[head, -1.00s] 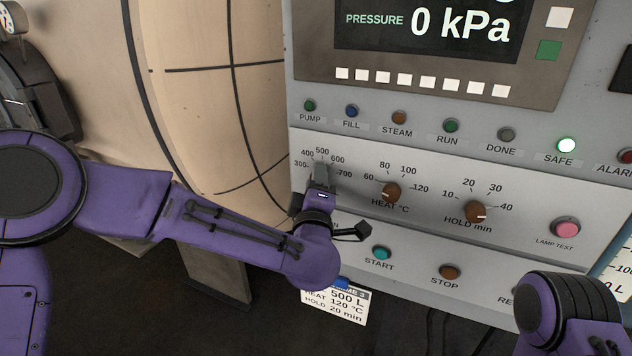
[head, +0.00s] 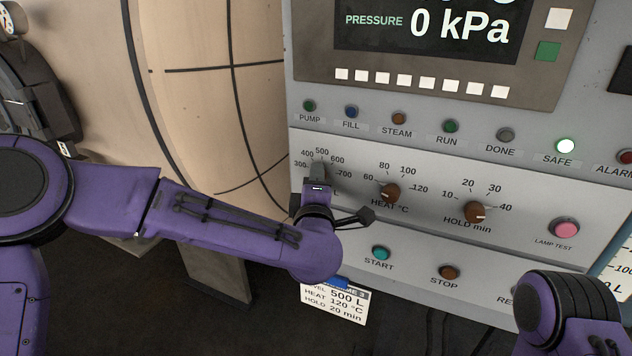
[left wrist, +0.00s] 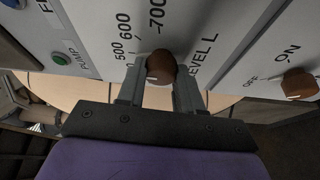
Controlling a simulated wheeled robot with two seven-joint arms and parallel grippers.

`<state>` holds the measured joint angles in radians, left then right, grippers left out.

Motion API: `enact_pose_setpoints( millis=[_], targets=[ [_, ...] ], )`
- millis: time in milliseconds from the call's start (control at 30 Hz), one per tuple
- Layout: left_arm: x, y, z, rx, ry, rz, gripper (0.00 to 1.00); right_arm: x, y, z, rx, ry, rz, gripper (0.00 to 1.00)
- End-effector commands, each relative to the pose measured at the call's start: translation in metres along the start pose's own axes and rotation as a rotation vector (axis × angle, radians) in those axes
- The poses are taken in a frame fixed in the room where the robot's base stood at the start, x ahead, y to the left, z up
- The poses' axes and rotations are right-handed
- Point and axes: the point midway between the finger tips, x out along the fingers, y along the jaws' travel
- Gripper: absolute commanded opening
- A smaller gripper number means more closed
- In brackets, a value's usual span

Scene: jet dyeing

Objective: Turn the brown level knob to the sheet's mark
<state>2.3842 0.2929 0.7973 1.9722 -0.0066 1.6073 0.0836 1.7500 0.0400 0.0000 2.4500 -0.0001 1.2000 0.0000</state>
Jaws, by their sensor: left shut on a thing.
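The brown level knob (left wrist: 161,66) is between the two grey fingers of my left gripper (left wrist: 158,92) in the left wrist view, below the numbers 500, 600 and 700 and beside the words LEVEL L. My left gripper is shut on it. In the head view the left gripper (head: 318,176) covers the knob, with the scale from 300 to 700 around it. Which number the knob points to cannot be told. The sheet (head: 336,302) hangs under the panel and reads 500 L, 120 °C and 20 min; its upper edge is partly hidden by my left arm.
The brown heat knob (head: 390,193) and hold knob (head: 475,211) are to the right on the same panel. Start (head: 381,253) and stop (head: 449,272) buttons are below. A brown on/off knob (left wrist: 298,84) is near my gripper. My right arm is at lower right.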

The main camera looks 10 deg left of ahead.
Motion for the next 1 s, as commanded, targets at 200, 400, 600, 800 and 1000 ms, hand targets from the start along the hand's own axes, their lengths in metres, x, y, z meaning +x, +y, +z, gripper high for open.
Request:
enact_pose_setpoints(
  millis=[200, 400, 600, 800, 1000],
  targets=[
    [-0.001, -0.001, 0.000, 0.002, -0.001, -0.002, 0.61, 0.000, 0.000, 0.000, 0.000, 0.000, 0.000, 0.43],
    [-0.001, -0.001, 0.000, 0.001, -0.001, -0.001, 0.61, 0.000, 0.000, 0.000, 0.000, 0.000, 0.000, 0.43],
    [-0.030, -0.003, 0.001, 0.002, -0.004, 0.002, 0.61, 0.011, -0.001, 0.005, 0.000, 0.000, 0.000, 0.43],
    [-0.078, -0.003, 0.001, 0.003, -0.005, 0.002, 0.61, 0.023, -0.002, 0.009, 0.000, 0.000, 0.000, 0.43],
    [-0.104, -0.002, 0.001, 0.002, -0.002, -0.001, 0.61, 0.026, -0.002, 0.011, 0.000, 0.000, 0.000, 0.43]
  ],
)
